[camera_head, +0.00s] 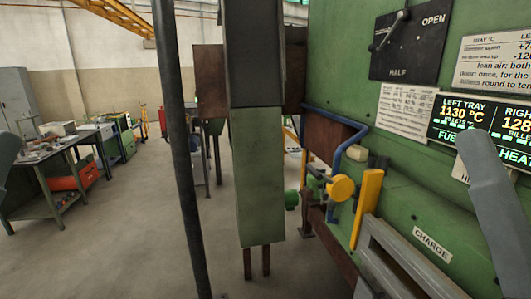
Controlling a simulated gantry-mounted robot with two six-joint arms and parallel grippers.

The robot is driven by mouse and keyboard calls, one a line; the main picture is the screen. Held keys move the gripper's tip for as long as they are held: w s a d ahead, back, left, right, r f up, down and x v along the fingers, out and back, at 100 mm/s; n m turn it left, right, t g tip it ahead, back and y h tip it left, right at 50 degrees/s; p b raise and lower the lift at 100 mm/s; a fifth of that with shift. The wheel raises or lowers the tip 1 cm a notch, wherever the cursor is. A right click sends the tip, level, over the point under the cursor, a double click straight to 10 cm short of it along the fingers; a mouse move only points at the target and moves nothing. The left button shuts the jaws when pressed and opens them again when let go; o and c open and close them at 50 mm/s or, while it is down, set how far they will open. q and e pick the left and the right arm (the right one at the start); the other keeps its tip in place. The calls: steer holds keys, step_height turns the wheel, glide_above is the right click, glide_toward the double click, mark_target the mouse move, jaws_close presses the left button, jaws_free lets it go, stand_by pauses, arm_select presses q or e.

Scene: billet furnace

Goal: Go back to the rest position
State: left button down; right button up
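Neither of my grippers shows in the head view. A grey rounded link of my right arm comes up at the right edge and covers part of the furnace display. A small piece of grey-blue arm shows at the left edge. The green furnace (400,215) fills the right side. Its damper lever (392,30) on a black plate points up and right, between the marks HALF and OPEN. The lit display (462,112) reads LEFT TRAY 1130 °C; the right tray reading is cut off.
A CHARGE label (432,244) sits above a grey metal frame (400,265). A yellow bar (367,208), a yellow round knob (341,187) and a blue pipe (345,150) stick out. A green column (259,175) and dark pole (178,150) stand mid-view. A workbench (45,165) stands left; floor between is clear.

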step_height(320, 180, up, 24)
steer(key=p, duration=2)
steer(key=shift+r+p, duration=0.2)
steer(key=shift+p, duration=0.2)
